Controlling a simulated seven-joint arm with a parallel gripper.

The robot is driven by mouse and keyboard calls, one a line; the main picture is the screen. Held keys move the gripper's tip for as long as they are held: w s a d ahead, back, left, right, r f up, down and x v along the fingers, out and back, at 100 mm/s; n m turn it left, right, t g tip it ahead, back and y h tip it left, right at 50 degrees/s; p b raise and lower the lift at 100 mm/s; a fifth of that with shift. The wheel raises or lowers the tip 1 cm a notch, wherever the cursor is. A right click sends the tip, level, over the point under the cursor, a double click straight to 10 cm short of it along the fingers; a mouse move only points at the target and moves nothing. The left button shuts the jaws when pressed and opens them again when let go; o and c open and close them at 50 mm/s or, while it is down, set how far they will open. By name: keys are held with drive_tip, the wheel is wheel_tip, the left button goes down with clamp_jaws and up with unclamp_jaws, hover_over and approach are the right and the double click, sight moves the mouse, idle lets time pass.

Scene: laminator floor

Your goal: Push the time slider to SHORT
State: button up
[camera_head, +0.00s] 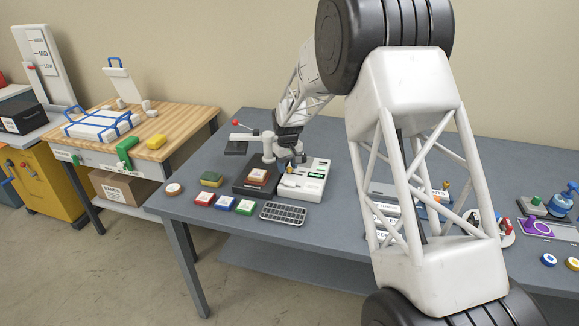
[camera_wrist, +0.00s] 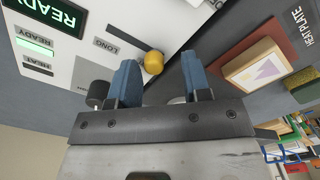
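The white laminator (camera_head: 306,182) stands on the grey table; its panel (camera_wrist: 75,78) fills the upper left of the wrist view. A dark slider slot (camera_wrist: 127,42) runs across that panel beside the LONG label (camera_wrist: 104,46). A yellow knob (camera_wrist: 153,62) sits at the lower right end of the visible slot. My gripper (camera_wrist: 160,70) has two blue fingertips, apart, with the knob seen in the gap between them; whether either touches it I cannot tell. No SHORT label is visible. In the head view my gripper (camera_head: 289,166) is over the laminator's left part.
The dark heat plate (camera_head: 256,185) with a wood-edged block (camera_wrist: 262,67) stands left of the laminator. A dark round knob (camera_wrist: 97,93) is beside the left finger.

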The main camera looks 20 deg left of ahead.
sight(290, 168)
drive_tip(key=shift+d, duration=0.1)
drive_tip(key=shift+r, duration=3.9)
drive_tip(key=shift+s+d+r, duration=0.15)
drive_tip(key=shift+d+r, duration=0.2)
drive_tip(key=shift+d, duration=0.05)
drive_tip(key=s+d+r+m, duration=0.1)
drive_tip(key=s+d+r, duration=0.55)
drive_tip(key=d, duration=0.25)
drive_tip(key=s+d+r+m+t, duration=0.1)
drive_tip(key=s+d+r+m, duration=0.1)
drive_tip(key=s+d+r, duration=0.45)
drive_tip(key=s+d+r+m, duration=0.1)
drive_tip(key=s+d+r, duration=0.3)
drive_tip(key=s+d, duration=0.6)
drive_tip(key=s+d+f+m, duration=0.1)
drive_tip(key=s+d, duration=0.5)
drive_tip(key=s, duration=0.4)
drive_tip(key=s+d+f+m+t, duration=0.1)
drive_tip(key=s+d+m, duration=0.1)
drive_tip(key=s+d, duration=0.4)
drive_tip(key=s+d+f+m, duration=0.1)
drive_tip(key=s+d, duration=0.5)
drive_tip(key=s, duration=0.8)
drive_tip(key=shift+s+f+m+t, duration=0.15)
drive_tip(key=shift+s+m+t, duration=0.15)
drive_tip(key=shift+m, duration=0.3)
